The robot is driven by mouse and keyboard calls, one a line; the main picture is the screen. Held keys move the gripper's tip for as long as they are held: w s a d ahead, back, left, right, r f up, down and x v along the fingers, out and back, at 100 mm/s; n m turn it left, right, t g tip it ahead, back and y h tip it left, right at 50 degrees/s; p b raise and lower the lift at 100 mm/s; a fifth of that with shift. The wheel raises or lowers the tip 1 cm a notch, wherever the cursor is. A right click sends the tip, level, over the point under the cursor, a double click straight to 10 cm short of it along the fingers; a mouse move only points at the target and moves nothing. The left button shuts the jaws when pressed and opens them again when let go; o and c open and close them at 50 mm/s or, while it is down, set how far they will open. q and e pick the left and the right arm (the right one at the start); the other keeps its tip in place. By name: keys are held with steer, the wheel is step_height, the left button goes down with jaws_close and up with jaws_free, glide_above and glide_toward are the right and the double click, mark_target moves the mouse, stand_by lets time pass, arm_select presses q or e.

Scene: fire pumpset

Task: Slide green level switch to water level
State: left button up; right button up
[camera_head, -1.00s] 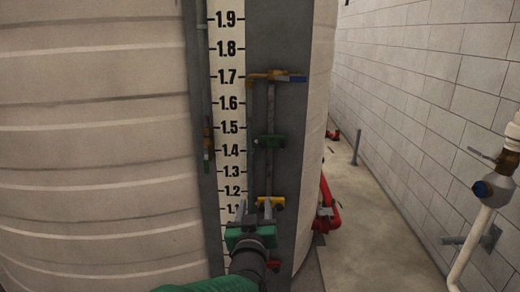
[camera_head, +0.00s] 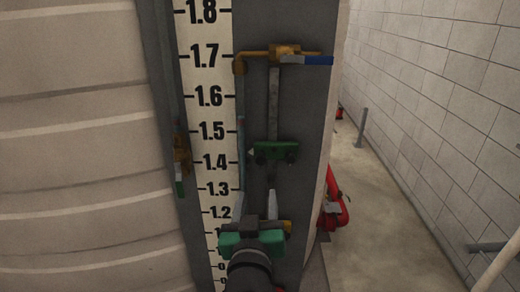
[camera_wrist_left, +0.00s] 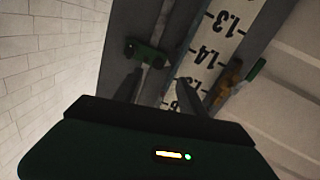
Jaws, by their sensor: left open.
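The green level switch (camera_head: 275,151) sits on a vertical grey rod (camera_head: 274,95), beside the scale between 1.4 and 1.5. It also shows in the left wrist view (camera_wrist_left: 146,53). A thin sight tube (camera_head: 241,150) runs between scale and rod. It looks bluish from about 1.5 down, but the water level is hard to make out. My left gripper (camera_head: 255,206) is open, below the switch and apart from it, with its fingertips near 1.2 to 1.3. Its fingers (camera_wrist_left: 170,85) point up toward the switch in the wrist view. My right gripper is not in view.
The numbered scale (camera_head: 207,110) runs up the tank (camera_head: 75,150). A brass valve with a blue handle (camera_head: 318,60) is above the switch. A small valve (camera_head: 181,155) is left of the scale. Red piping (camera_head: 333,205) and open floor lie right.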

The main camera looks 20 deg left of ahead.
mark_target(263, 162)
arm_select(q)
steer(key=p+x, duration=0.1)
steer(key=x, duration=0.4)
steer(key=p+x, duration=0.2)
steer(key=x, duration=0.3)
steer(key=p+x, duration=0.1)
steer(key=x, duration=0.4)
steer(key=shift+a+r, duration=0.1)
steer(key=shift+r, duration=0.25)
steer(key=shift+w+a+p, duration=0.15)
steer(key=shift+p, duration=0.15)
steer(key=shift+s+r, duration=0.25)
steer(key=shift+s+d, duration=0.1)
steer(key=shift+d, duration=0.35)
steer(key=shift+c, duration=0.2)
steer(key=c, duration=0.5)
steer(key=shift+a+f, duration=0.1)
steer(key=shift+a, duration=0.2)
jaws_close()
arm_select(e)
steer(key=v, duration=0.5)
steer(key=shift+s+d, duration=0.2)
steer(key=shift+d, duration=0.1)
